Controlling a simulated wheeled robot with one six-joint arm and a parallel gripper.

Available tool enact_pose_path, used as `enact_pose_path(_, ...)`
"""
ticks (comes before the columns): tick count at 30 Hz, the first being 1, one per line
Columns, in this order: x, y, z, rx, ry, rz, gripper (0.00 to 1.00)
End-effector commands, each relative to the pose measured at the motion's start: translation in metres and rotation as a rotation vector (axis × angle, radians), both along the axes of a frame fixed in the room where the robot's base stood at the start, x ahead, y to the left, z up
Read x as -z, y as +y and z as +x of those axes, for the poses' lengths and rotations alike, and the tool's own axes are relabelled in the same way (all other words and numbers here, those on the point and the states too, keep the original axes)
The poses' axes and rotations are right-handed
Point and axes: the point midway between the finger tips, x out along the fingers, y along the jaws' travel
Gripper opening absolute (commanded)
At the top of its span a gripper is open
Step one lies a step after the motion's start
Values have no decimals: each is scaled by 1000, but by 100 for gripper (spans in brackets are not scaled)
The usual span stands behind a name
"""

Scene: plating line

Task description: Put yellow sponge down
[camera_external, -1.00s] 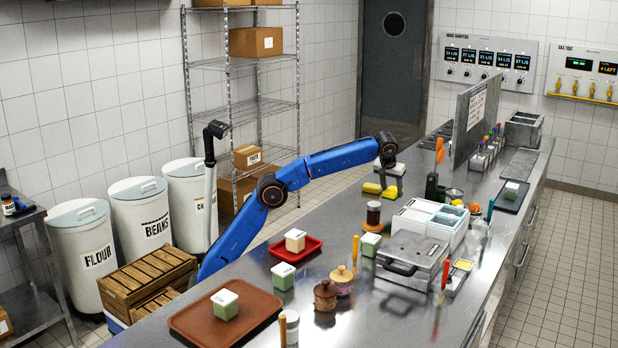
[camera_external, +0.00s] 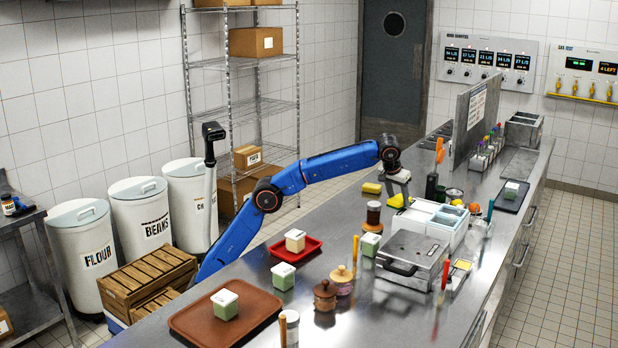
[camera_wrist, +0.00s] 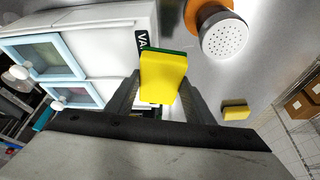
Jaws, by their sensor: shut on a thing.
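A yellow sponge (camera_wrist: 162,80) with a green layer on its far edge sits between the two fingers of my gripper (camera_external: 400,192) in the wrist view. In the external view this sponge (camera_external: 396,201) shows under my gripper, at the far left part of the steel counter. My gripper is shut on it. I cannot tell whether its underside touches the counter. A second yellow sponge (camera_external: 372,188) lies on the counter to the left, apart from my gripper; it also shows in the wrist view (camera_wrist: 236,112).
A white box with blue-rimmed compartments (camera_wrist: 99,35) is close to the left of the held sponge. Bare counter (camera_external: 330,224) lies nearer the camera. A grey upright panel (camera_external: 466,120) stands behind.

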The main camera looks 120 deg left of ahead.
Motion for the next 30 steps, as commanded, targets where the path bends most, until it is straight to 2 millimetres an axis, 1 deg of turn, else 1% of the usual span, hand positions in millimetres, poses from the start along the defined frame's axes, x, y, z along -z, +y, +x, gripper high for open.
enact_pose_path(1, -1, -19, 10, 27, 0, 0, 27)
enact_pose_path(5, -2, -62, 31, 90, -1, 1, 27)
enact_pose_path(6, -2, -76, 37, 111, -1, 1, 27)
enact_pose_path(12, -3, -140, 60, 202, -1, 1, 27)
enact_pose_path(21, -4, -225, 83, 320, -2, 2, 27)
enact_pose_path(30, -4, -309, 95, 437, -2, 2, 27)
